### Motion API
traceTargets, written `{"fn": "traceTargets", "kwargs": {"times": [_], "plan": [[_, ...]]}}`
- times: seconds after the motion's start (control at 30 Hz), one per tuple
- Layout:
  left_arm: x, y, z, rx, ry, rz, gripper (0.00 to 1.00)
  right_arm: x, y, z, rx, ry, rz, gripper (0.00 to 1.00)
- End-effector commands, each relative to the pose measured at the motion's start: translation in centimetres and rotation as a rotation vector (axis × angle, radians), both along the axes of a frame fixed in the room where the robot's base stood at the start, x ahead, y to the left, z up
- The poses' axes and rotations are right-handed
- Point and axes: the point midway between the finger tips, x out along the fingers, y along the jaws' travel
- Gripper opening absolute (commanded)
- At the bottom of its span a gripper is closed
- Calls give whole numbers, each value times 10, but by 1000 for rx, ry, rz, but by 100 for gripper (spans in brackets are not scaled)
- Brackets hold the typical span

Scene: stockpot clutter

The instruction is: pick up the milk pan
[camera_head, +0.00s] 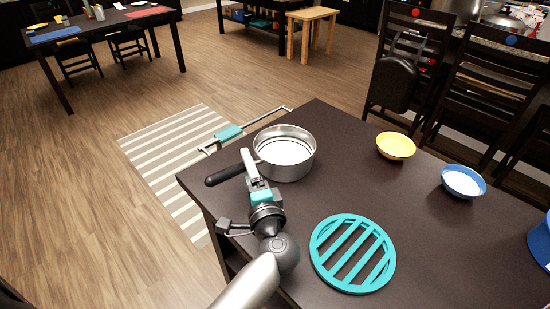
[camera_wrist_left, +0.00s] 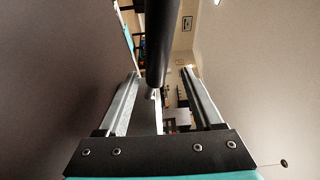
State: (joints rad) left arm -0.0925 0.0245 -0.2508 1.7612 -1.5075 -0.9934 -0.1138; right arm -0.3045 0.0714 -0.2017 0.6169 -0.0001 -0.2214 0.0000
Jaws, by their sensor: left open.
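The milk pan (camera_head: 305,158) is a round steel pan standing on the dark table. Its black handle (camera_head: 222,176) points left, towards the table's left edge. My left gripper (camera_head: 248,160) is at the handle, close to the pan's wall on its near left side. It is open. In the left wrist view the dark handle (camera_wrist_left: 161,30) runs between the two spread fingers (camera_wrist_left: 160,75), with gaps beside it. The gripper hides part of the handle in the head view. My right gripper is not in view.
A teal slatted trivet (camera_head: 353,285) lies to the right of my left arm. A yellow bowl (camera_head: 396,145) and a blue bowl (camera_head: 463,181) stand farther right, and a blue item (camera_head: 540,243) is at the right edge. A metal rail with a teal piece (camera_head: 228,132) shows beyond the table's left edge.

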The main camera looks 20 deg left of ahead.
Motion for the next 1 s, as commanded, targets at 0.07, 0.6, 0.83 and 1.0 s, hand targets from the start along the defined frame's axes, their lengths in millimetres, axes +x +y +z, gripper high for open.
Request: {"fn": "traceTargets", "kwargs": {"times": [0.07,0.6,0.83,1.0], "plan": [[7,8,-1,3,-2,1,68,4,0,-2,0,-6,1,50],[34,35,-5,0,0,1,68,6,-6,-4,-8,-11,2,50],[34,35,-5,0,0,1,43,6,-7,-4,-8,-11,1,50],[34,35,-5,0,0,1,24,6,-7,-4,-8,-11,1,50]]}}
